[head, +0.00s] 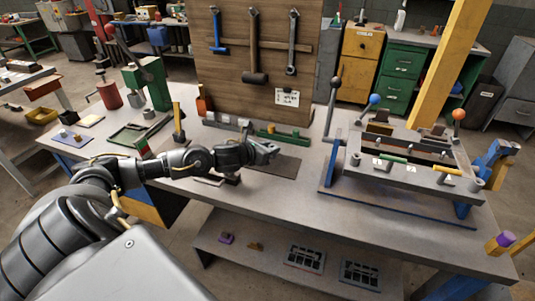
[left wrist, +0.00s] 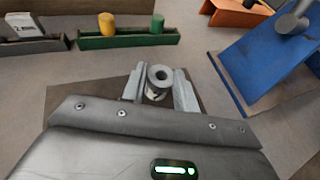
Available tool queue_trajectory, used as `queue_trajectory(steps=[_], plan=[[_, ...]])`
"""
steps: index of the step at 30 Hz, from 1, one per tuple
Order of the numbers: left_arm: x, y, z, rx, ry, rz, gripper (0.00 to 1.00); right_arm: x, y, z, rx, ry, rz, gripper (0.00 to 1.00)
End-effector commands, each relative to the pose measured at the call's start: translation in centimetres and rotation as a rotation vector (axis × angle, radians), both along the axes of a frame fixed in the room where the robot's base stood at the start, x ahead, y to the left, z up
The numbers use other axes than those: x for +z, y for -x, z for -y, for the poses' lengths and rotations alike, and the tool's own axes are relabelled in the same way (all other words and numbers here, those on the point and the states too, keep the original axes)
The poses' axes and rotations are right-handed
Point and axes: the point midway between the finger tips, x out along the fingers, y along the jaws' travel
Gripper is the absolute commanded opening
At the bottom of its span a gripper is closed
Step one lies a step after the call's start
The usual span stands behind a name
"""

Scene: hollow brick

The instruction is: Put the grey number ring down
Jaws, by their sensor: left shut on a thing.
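The grey number ring (left wrist: 159,78) shows in the left wrist view as a short grey cylinder with a dark hole in its top. My left gripper (left wrist: 158,92) is shut on it, one finger on each side. In the head view my left gripper (head: 272,150) is over the dark mat (head: 284,168) on the workbench. The mat also shows under the fingers in the left wrist view (left wrist: 70,96). I cannot tell whether the ring touches the mat. The ring is too small to make out in the head view. My right gripper is not in view.
A green tray (left wrist: 92,43) with a yellow and a green cylinder lies just beyond the mat. A blue-based press with levers (head: 410,160) stands to the right. A tool board (head: 235,85) rises behind. The bench front (head: 350,220) is clear.

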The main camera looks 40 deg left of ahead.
Motion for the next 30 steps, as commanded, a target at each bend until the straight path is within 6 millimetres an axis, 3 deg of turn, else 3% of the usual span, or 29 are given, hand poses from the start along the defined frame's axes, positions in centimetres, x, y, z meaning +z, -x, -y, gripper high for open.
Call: queue_trajectory(steps=[5, 12, 24, 25, 30], plan=[[-0.6, -0.4, -0.3, 0.002, 0.0, -0.001, 0.03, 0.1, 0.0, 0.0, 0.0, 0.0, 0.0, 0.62], [-3.4, -0.4, -0.4, 0.003, 0.001, -0.002, 0.03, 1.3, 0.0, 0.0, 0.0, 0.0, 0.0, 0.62], [-4.1, -0.4, -0.4, 0.001, 0.0, 0.0, 0.03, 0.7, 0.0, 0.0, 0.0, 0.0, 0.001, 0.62], [-4.0, -0.4, -0.4, 0.001, 0.0, 0.0, 0.32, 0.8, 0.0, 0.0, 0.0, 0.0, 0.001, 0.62], [-4.0, -0.4, -0.3, 0.001, 0.0, 0.0, 0.51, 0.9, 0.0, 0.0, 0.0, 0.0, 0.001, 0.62]])
